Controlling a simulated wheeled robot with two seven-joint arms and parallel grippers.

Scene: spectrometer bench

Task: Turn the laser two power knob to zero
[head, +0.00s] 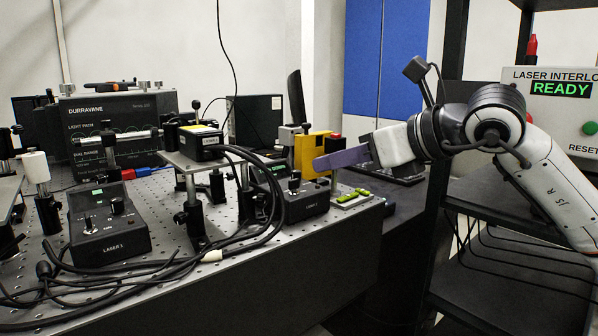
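The laser two box (312,205) is a small black control box near the right end of the optical bench. It has a dark upright knob (294,181) on top, whose setting is too small to read. My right gripper (318,163) comes in from the right with purple fingers pointing left. Its tips are above and to the right of the knob in the picture, apart from it. The fingers overlap edge-on, so their opening cannot be told. My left gripper is not in view.
A similar laser 1 box (108,228) stands at the left. Thick black cables (272,215) loop beside the laser two box. A yellow block (308,150) stands behind it. A dark shelf rack (505,215) and the interlock panel (560,115) are at the right.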

